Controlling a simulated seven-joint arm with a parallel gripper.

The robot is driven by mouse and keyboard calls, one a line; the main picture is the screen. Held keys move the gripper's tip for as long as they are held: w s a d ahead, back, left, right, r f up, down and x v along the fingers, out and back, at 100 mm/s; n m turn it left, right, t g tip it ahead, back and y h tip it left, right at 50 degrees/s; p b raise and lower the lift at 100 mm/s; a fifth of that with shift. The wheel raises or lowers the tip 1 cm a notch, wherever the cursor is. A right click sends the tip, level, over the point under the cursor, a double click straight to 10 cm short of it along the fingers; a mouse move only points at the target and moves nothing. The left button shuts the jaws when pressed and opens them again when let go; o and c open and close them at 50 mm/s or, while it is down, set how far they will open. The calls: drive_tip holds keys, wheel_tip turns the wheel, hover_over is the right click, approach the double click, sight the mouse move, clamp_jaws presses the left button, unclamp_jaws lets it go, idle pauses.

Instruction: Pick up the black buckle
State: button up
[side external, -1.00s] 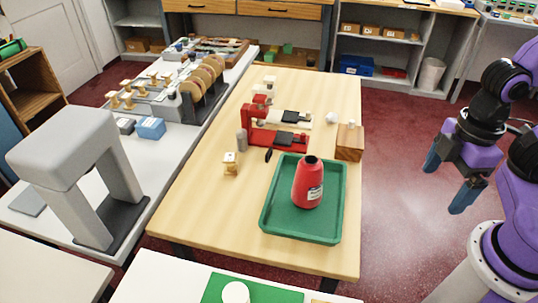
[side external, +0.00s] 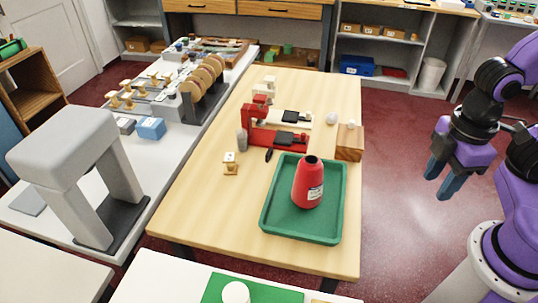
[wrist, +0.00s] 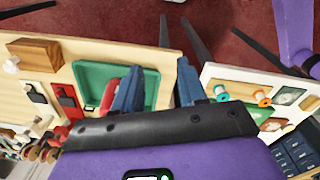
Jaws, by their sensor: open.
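A small dark piece (side external: 268,155) lies on the wooden table by the front left corner of a red clamp-like device (side external: 256,132). It may be the black buckle, but it is too small to be sure. Two flat black pieces, a nearer one (side external: 285,139) and a farther one (side external: 291,117), rest on the red device and a pale one behind it. My gripper (side external: 441,178) is open and empty, in the air right of the table, well away from these pieces. In the wrist view its blue fingers (wrist: 160,66) stand apart with nothing between them.
A green tray (side external: 334,205) holding a red bottle (side external: 308,182) sits at the table's near right. A wooden block (side external: 350,142) stands at the right edge, near a white round item (side external: 331,118). The table's near left is clear.

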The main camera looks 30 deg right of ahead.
drive_tip(key=w+a+f+n+t+h, duration=0.1)
drive_tip(key=w+a+f+n+h, duration=0.1)
drive_tip(key=w+a, duration=0.45)
drive_tip(key=w+a+f+n+t+h, duration=0.1)
drive_tip(key=w+a+f+n+h, duration=0.15)
drive_tip(key=w, duration=0.65)
drive_tip(key=w+a+f+n+t+h, duration=0.1)
drive_tip(key=w+a+n+h, duration=0.1)
drive_tip(key=w+a, duration=0.45)
drive_tip(key=n+t+h, duration=0.4)
drive_tip(key=n+t, duration=0.1)
drive_tip(key=n, duration=0.1)
approach(267, 154)
drive_tip(key=x, duration=1)
drive_tip(key=shift+w+d+f, duration=0.15)
drive_tip(key=shift+d, duration=0.1)
clamp_jaws()
